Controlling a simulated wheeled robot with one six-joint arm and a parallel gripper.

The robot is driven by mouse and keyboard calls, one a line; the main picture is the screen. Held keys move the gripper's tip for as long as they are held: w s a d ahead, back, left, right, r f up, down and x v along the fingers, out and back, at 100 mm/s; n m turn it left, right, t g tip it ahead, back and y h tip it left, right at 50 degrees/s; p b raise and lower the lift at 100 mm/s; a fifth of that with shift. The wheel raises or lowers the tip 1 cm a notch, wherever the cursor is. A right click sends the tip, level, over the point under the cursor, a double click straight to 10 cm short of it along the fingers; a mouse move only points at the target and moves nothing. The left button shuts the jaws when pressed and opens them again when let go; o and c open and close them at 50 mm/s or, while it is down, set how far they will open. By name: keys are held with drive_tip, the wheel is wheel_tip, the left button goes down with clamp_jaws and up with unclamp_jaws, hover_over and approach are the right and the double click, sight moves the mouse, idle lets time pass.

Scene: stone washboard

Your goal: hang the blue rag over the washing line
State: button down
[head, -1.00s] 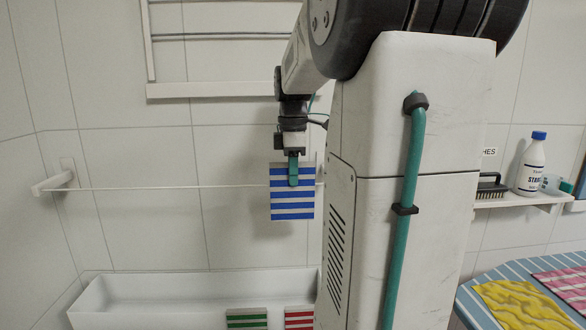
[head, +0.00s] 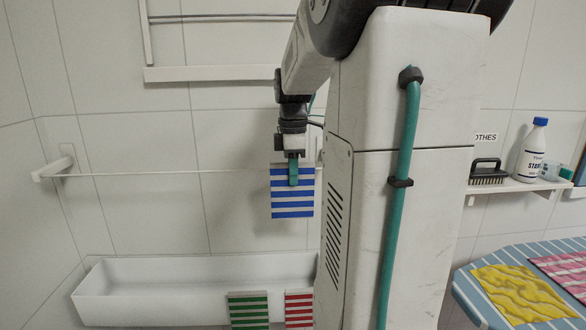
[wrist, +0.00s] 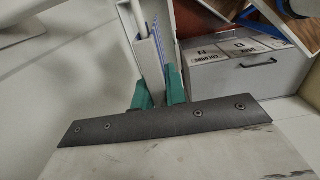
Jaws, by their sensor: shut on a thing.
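The blue rag (head: 292,206), striped blue and white, hangs flat below my gripper (head: 293,172) in the head view. My gripper is shut on its upper edge with green fingertips. The thin white washing line (head: 170,174) runs from a wall bracket at left and passes behind the rag near its top. I cannot tell whether the rag touches the line. In the wrist view, the rag shows edge-on (wrist: 151,60) between the green fingertips (wrist: 158,92). The line's right end is hidden by my arm.
A white trough (head: 180,290) stands below, with a green striped rag (head: 248,312) and a red striped rag (head: 299,310) at its front. A shelf (head: 520,186) at right holds a brush (head: 487,172) and bottle (head: 532,150). An ironing board (head: 470,285) stands at lower right.

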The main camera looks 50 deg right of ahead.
drive_tip(key=shift+f, duration=0.4)
idle(0.4)
drive_tip(key=c, duration=1.3)
unclamp_jaws()
drive_tip(key=shift+c, duration=0.2)
wheel_tip(320, 180, up, 8)
drive_tip(key=shift+f, duration=0.1)
